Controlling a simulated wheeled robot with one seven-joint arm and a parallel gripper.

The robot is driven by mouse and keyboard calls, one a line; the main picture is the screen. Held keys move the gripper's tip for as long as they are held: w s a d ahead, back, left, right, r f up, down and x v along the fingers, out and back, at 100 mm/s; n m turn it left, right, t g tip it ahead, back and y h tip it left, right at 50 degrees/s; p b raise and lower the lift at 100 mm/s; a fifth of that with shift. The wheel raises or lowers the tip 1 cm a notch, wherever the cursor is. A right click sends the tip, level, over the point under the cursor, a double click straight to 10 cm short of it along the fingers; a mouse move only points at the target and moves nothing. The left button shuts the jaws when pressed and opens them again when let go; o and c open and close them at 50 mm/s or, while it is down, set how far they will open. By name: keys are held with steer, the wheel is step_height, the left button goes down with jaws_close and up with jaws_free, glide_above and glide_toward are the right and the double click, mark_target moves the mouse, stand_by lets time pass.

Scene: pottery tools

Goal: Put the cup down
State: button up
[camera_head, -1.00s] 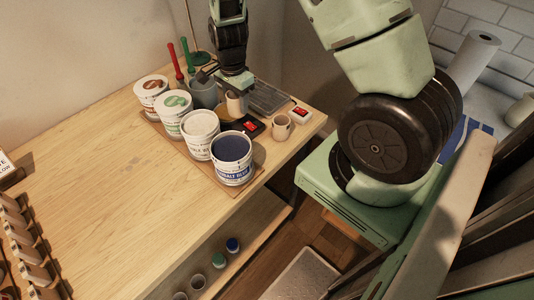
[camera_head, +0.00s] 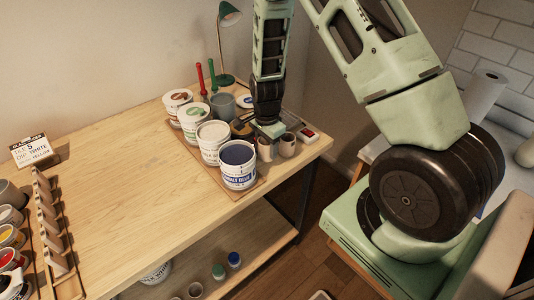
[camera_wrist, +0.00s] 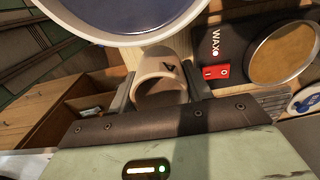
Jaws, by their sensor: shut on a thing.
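The cup (camera_wrist: 160,72) is a small beige cup with a dark mark, seen in the wrist view between my two fingers. My gripper (camera_wrist: 160,92) is shut on it. In the head view my gripper (camera_head: 268,131) points down near the table's right end, with the held cup (camera_head: 265,150) below it. A second similar cup (camera_head: 287,147) stands close to its right. I cannot tell whether the held cup's base touches the table (camera_head: 120,190).
The cobalt blue bucket (camera_head: 239,172) stands just left of the cup and shows large in the wrist view (camera_wrist: 125,15). More buckets (camera_head: 213,143) line up behind it. A black wax heater (camera_wrist: 230,50) with a red switch is near. The table's front edge is close.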

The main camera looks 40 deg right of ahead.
mark_target(267, 155)
steer(key=shift+f+p, duration=0.5)
steer(key=shift+f, duration=1.35)
steer(key=shift+f, duration=0.15)
steer(key=o, duration=1)
